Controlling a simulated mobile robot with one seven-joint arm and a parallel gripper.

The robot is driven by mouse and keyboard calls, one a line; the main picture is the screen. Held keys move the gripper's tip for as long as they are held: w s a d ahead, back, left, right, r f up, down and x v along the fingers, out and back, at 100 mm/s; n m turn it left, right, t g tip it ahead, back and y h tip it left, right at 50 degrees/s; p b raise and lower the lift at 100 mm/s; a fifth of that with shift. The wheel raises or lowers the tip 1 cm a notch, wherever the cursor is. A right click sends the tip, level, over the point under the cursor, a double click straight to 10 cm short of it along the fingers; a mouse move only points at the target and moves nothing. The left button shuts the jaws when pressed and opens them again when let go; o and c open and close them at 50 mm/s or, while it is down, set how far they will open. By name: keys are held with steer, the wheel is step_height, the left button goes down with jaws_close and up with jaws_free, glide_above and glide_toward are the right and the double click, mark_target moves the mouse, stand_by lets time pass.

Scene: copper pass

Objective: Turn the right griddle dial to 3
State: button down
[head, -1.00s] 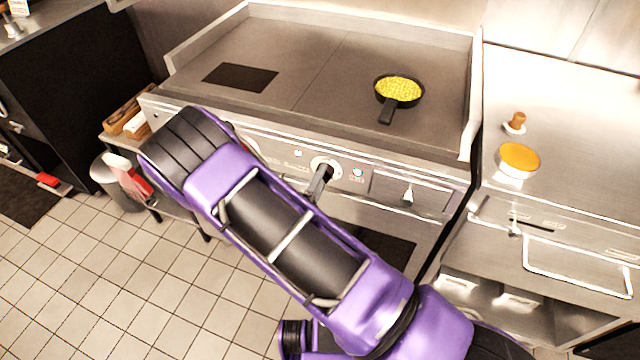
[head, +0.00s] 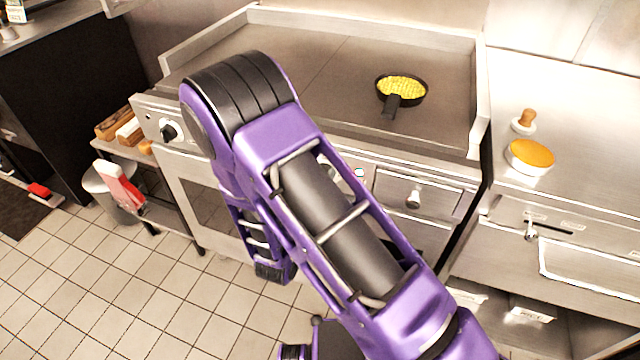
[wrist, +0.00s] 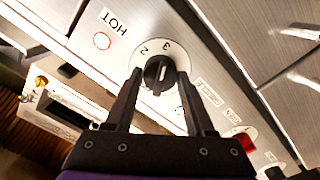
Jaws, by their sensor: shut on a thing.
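The right griddle dial (wrist: 159,73) is a black knob on a round white plate with the numerals 2 and 3 at its upper edge in the wrist view. My gripper (wrist: 159,76) has one finger on each side of the knob and is shut on it. A pale line shows on the knob's face, but I cannot tell for sure which numeral it marks. In the head view my purple arm covers the gripper and most of this dial. The griddle (head: 345,65) lies behind the control panel.
A black pan with yellow food (head: 402,90) sits on the griddle. The left dial (head: 168,131) is at the panel's left end. A small indicator light (wrist: 102,41) beside a HOT label and a red switch (wrist: 246,142) flank the right dial.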

steer(key=shift+m, duration=0.7)
steer(key=shift+c, duration=1.2)
jaws_free()
steer(key=v, duration=1.7)
steer(key=shift+s, duration=0.15)
steer(key=shift+a, duration=0.1)
